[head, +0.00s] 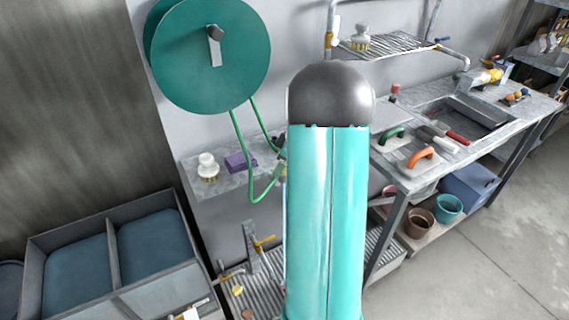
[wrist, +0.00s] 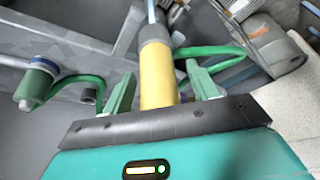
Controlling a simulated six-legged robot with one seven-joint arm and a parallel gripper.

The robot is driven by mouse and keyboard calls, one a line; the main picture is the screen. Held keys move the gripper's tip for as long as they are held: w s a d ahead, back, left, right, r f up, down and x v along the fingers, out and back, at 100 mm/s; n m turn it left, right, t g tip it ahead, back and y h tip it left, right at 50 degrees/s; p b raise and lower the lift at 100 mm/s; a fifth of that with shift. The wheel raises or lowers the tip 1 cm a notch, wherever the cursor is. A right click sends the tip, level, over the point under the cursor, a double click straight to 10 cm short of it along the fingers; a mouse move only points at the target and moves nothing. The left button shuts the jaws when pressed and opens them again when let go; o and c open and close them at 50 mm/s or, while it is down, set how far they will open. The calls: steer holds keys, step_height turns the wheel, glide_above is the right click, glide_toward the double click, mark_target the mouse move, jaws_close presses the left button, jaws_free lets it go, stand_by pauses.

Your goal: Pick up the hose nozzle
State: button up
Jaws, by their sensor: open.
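In the wrist view my gripper (wrist: 160,88) is open, with a green finger on either side of a yellow cylinder with a grey collar, which looks like the hose nozzle (wrist: 157,72). Gaps show between the cylinder and both fingers. Its lower end is hidden behind the gripper's dark front edge. Green hose (wrist: 218,50) curves close behind it. In the head view the green hose (head: 240,135) hangs from the round green reel (head: 210,60) and loops up to the left edge of my arm. My arm hides the gripper there.
A grey ledge (head: 195,185) below the reel holds a white brush (head: 207,167) and a purple block (head: 240,162). A workbench (head: 405,175) with trowels and a sink stands at right. A grey two-bay bin (head: 165,285) stands at lower left. Open floor (head: 500,260) lies at lower right.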

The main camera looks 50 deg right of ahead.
steer(key=shift+r, duration=0.1)
steer(key=c, duration=1.1)
steer(key=shift+c, duration=0.2)
steer(key=shift+r, duration=0.6)
step_height(320, 180, up, 2)
steer(key=shift+s+r, duration=0.1)
steer(key=shift+r, duration=0.05)
steer(key=s+a+r, duration=0.3)
steer(key=s+r, duration=0.6)
steer(key=s, duration=0.4)
steer(key=shift+s+a+r, duration=0.15)
steer(key=shift+a+r, duration=0.05)
steer(key=shift+a, duration=0.1)
